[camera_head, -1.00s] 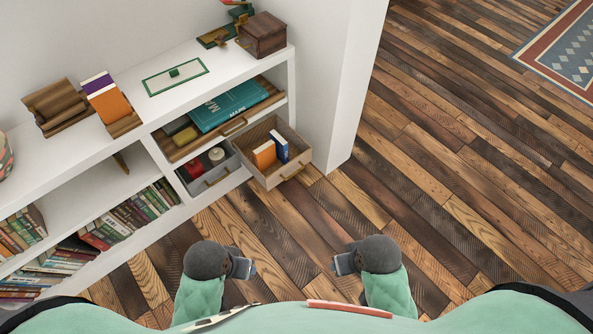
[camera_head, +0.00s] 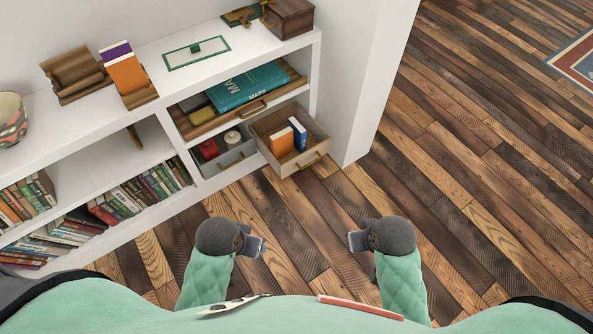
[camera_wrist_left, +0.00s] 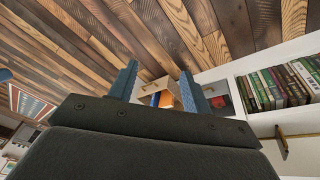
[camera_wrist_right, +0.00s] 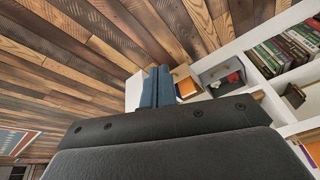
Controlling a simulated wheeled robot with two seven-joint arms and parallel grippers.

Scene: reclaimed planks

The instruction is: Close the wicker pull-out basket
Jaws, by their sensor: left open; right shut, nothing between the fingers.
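A pull-out basket or drawer (camera_head: 274,123) with light brown sides sticks out from the right end of the white shelf unit, holding an orange book (camera_head: 282,141) and a blue book (camera_head: 298,130). Its weave cannot be made out. It also shows in the left wrist view (camera_wrist_left: 153,84) and the right wrist view (camera_wrist_right: 181,73). A grey pull-out bin (camera_head: 238,155) beside it also stands partly out, with red and white items inside. My left gripper (camera_head: 259,247) is open and empty, and my right gripper (camera_head: 356,241) is shut and empty. Both are nearer to me than the basket, apart from it.
A wooden tray (camera_head: 188,127) with a teal MAPS book (camera_head: 249,87) juts from the compartment above. The white shelf unit (camera_head: 78,117) runs left, with books on its lower shelves. A white wall end (camera_head: 352,125) stands right of the basket. The plank floor (camera_head: 450,180) is clear.

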